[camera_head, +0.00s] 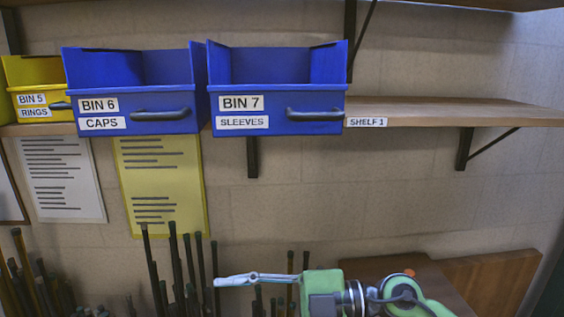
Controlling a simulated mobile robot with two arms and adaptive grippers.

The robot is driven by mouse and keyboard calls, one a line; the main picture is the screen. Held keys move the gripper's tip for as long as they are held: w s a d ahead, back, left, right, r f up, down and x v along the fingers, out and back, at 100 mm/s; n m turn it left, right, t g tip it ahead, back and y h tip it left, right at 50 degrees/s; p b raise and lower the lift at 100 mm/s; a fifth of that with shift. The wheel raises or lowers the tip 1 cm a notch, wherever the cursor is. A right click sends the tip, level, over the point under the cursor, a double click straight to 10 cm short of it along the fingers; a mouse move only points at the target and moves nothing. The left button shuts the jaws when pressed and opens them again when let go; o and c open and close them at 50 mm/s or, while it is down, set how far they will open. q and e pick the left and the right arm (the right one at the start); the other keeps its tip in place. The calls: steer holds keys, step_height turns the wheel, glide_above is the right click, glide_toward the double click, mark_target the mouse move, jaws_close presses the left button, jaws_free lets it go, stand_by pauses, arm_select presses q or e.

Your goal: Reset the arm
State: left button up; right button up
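My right arm comes in at the bottom right, green and grey. Its gripper (222,281) points left, with pale grey fingers seen from the side in front of dark upright rods. I cannot tell from this angle whether the fingers are open or shut. No object shows at the fingertips. My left arm and gripper are not in view.
A wall shelf (450,111) labelled SHELF 1 holds yellow bin 5 (50,76) and blue bins 6 (165,62) and 7 (240,64). Its right part is empty. Several dark rods (176,265) stand below. A brown wooden surface (490,281) lies at the lower right.

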step_height(320, 180, up, 6)
steer(key=w+d+m+t+y, duration=0.1)
steer(key=w+m+t+y, duration=0.1)
steer(key=m+t+y, duration=0.25)
steer(key=w+d+m+t+h, duration=0.7)
steer(key=d+m+t+h, duration=0.25)
steer(key=m+t, duration=0.4)
steer(key=s+d+f+m+g+h, duration=0.15)
steer(key=d+f+m+h, duration=0.25)
steer(key=d+f+h, duration=0.45)
steer(key=w+d+f+m+g+h, duration=0.15)
steer(key=d+f+m+h, duration=0.35)
steer(key=f, duration=0.7)
steer(key=s+d+f+n+g+y, duration=0.1)
steer(key=s+d+f+g, duration=0.1)
steer(key=s+f+g, duration=0.7)
steer(key=s+d+f+g, duration=0.25)
steer(key=s+f, duration=0.85)
steer(key=s, duration=0.6)
step_height(320, 180, down, 27)
steer(key=s+g, duration=0.2)
steer(key=s, duration=0.1)
steer(key=s+d+f+n, duration=0.1)
steer(key=s+d+f, duration=0.1)
steer(key=s+f, duration=1.4)
steer(key=shift+s+d+f+g+b, duration=0.15)
steer(key=shift+s+d+g+b, duration=0.1)
steer(key=shift+g+b, duration=0.2)
